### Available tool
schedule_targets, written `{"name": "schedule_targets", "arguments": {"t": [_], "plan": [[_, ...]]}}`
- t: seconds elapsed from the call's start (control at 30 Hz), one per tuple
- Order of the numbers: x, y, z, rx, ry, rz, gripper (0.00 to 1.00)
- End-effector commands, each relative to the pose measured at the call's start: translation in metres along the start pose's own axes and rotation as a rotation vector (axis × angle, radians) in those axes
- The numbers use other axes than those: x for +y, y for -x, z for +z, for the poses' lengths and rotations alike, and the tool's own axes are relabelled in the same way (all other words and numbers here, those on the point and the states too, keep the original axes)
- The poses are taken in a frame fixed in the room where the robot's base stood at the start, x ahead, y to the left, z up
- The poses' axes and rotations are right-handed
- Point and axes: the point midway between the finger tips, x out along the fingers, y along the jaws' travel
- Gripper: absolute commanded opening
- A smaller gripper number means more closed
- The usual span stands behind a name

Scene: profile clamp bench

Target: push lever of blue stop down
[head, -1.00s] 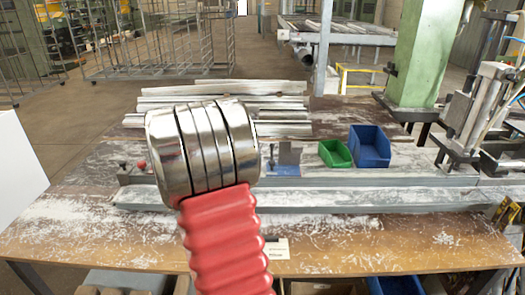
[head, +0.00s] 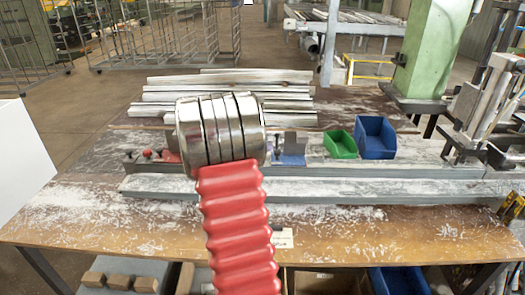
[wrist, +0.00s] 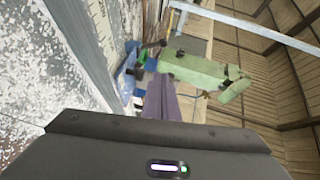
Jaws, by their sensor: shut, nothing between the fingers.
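The blue stop (head: 291,157) stands at the back rail of the bench, just right of my arm's metal wrist rings in the head view. Those rings cover its left side, and its lever cannot be made out. In the head view my gripper is hidden behind my own red-sleeved arm. In the wrist view the dark housing of my gripper (wrist: 160,147) fills the bottom. The gripper is shut and holds nothing. I cannot tell whether it touches the stop.
A red-knobbed stop (head: 150,156) is on the rail left of my arm. A green bin (head: 340,144) and a blue bin (head: 375,138) stand right of the blue stop. Metal profiles (head: 225,82) lie behind. A green column (head: 430,50) and a clamp machine (head: 480,105) stand at the right.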

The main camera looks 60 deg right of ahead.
Motion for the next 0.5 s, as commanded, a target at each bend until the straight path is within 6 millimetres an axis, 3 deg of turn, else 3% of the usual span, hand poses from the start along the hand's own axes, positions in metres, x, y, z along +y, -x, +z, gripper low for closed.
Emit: {"name": "schedule_targets", "arguments": {"t": [0.43, 0.5], "plan": [[0.001, -0.070, -0.001, 0.001, 0.001, 0.000, 0.00], [0.001, -0.076, 0.007, -0.001, 0.001, 0.000, 0.00]]}}
